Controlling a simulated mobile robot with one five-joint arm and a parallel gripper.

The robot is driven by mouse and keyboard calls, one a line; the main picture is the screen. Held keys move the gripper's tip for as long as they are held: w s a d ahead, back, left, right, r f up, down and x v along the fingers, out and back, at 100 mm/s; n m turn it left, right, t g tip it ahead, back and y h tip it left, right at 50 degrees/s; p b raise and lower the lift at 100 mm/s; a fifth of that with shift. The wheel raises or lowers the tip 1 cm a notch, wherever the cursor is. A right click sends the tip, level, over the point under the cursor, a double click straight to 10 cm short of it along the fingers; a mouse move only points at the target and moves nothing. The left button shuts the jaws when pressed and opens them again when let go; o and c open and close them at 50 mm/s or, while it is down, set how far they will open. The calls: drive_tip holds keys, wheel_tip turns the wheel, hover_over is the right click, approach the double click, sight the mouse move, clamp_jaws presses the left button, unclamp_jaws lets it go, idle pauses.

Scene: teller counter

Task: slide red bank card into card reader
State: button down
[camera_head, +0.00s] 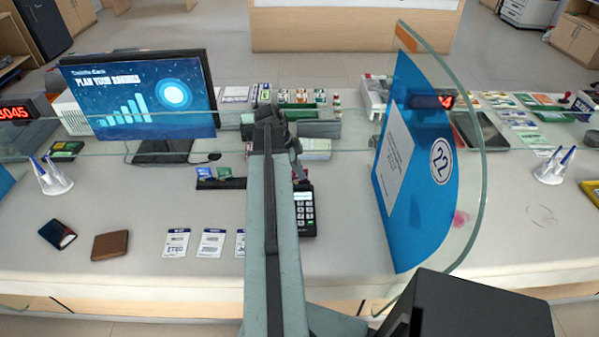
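The card reader (306,212) is a dark keypad terminal on the counter, just right of my arm. My arm covers its left side. My gripper (298,176) seems to be the small part at the far end of my arm, over the top of the reader. Its fingers are too small and covered to read, and I cannot see whether it holds anything. I cannot clearly make out the red bank card. A blurred reddish patch (460,218) shows through the clear edge of the blue partition, but I cannot tell what it is.
A curved glass partition with a blue panel (424,160) stands right of the reader. A monitor (145,97) stands at the left. A dark rack (220,184) holds blue and green cards. White leaflets (211,243), a brown wallet (110,245) and a dark wallet (58,234) lie in front.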

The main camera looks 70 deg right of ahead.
drive_tip(key=c, duration=2.1)
unclamp_jaws()
drive_tip(key=shift+c, duration=0.2)
drive_tip(key=o, duration=0.5)
wheel_tip(320, 180, up, 7)
drive_tip(key=p, duration=0.7)
drive_tip(key=shift+r, duration=0.1)
